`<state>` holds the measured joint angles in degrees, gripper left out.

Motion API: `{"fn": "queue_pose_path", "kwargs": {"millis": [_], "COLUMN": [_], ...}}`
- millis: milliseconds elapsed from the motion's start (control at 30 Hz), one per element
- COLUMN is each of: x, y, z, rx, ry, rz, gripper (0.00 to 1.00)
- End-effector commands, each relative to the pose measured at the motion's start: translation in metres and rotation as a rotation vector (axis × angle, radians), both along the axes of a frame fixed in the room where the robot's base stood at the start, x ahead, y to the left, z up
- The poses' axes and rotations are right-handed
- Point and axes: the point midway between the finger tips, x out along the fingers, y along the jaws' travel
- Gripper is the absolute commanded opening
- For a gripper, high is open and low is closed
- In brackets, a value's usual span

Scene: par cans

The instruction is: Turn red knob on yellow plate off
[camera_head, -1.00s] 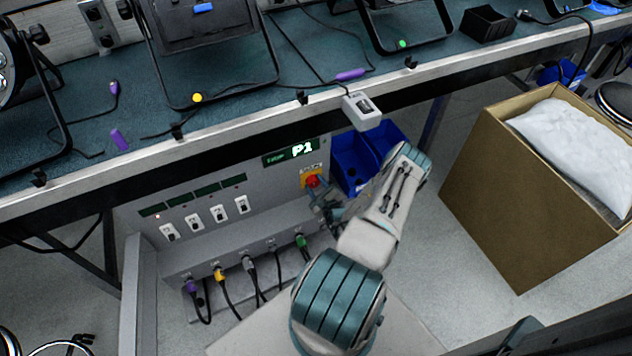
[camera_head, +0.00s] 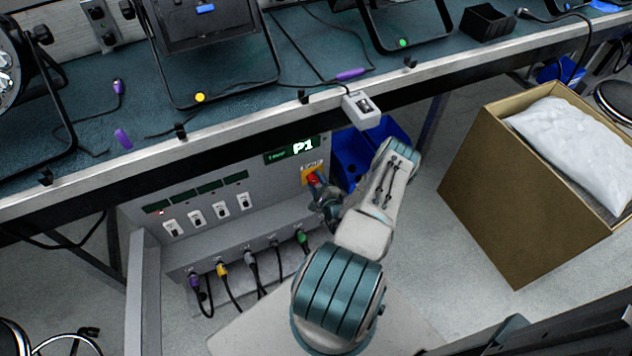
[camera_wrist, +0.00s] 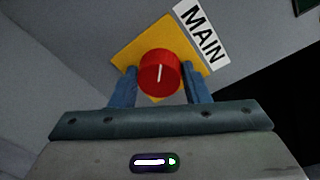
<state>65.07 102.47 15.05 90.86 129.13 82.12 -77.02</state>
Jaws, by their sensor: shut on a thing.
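The red knob (camera_wrist: 160,72) sits on the yellow plate (camera_wrist: 130,52), beside a white MAIN label (camera_wrist: 203,30) in the wrist view. A white line marks the knob's face. My gripper (camera_wrist: 160,85) has one blue finger on each side of the knob and is shut on it. In the head view, the red knob (camera_head: 313,179) is partly hidden by my gripper (camera_head: 323,192), and the yellow plate (camera_head: 308,170) shows on the grey panel, under a lit green P1 display (camera_head: 291,150).
The panel has several white switches (camera_head: 197,218) and plugged cables (camera_head: 222,270) to the left. The workbench (camera_head: 230,122) overhangs above. Blue bins (camera_head: 350,165) stand just right of the panel. A cardboard box (camera_head: 500,195) with a white bag stands farther right.

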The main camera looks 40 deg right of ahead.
Motion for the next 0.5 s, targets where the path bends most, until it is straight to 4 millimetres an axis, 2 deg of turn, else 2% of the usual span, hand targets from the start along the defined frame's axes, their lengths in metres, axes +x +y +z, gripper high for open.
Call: {"fn": "queue_pose_path", "kwargs": {"millis": [167, 200, 267, 500], "x": [-0.0004, -0.0004, -0.0003, -0.0001], "y": [-0.0016, -0.0016, -0.0016, -0.0004], "z": [-0.0004, -0.0004, -0.0003, 0.0], "rx": [-0.003, -0.003, -0.003, -0.001], "ry": [0.002, 0.002, 0.002, 0.001], "rz": [-0.002, -0.002, -0.001, -0.001], "gripper": [0.2, 0.51, 0.64, 0.64]}}
